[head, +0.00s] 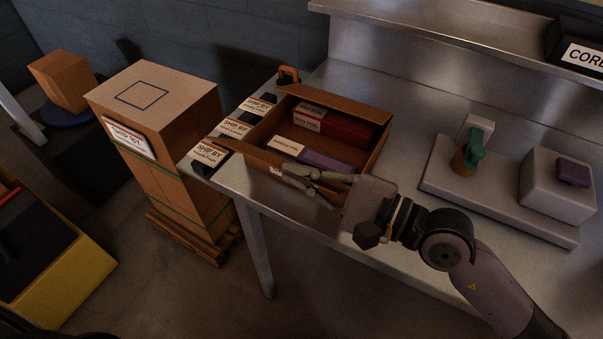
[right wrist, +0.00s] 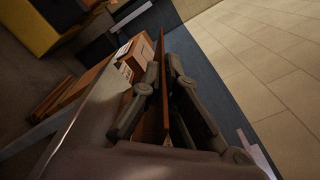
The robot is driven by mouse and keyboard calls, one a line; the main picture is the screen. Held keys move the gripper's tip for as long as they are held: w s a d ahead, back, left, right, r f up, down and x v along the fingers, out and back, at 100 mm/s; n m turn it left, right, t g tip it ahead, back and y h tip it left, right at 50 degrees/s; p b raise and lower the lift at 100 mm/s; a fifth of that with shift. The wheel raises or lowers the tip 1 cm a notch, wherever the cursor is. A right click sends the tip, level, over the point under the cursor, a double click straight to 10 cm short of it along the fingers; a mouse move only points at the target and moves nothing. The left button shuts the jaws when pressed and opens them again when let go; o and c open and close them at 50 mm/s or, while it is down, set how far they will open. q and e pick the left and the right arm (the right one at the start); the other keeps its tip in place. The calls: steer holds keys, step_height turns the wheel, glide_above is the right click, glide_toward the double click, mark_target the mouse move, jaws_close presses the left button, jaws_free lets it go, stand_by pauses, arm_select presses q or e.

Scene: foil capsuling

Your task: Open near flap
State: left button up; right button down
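An open brown carton (head: 375,154) sits on the metal table. It holds a red box (head: 345,129) and a purple box (head: 326,160). Its near flap (head: 258,157) runs along the front side, partly hidden by my right gripper. My right gripper (head: 289,175) reaches in from the right, one finger on the inner side and one on the outer side. In the right wrist view a thin brown panel (right wrist: 162,50) passes between the parted fingers (right wrist: 165,72). The fingers look slightly apart, not clamped on it. My left gripper is not in view.
Several "SHIP BY" labels (head: 235,128) lie at the table's left end, near an orange-handled tool (head: 288,75). A tall carton stack (head: 165,150) stands on a pallet to the left. A grey fixture (head: 500,190) stands on the right of the table.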

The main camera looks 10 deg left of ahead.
steer(key=c, duration=2.3)
jaws_free()
steer(key=o, duration=0.5)
steer(key=shift+c, duration=0.2)
steer(key=shift+d, duration=0.1)
steer(key=v, duration=1.2)
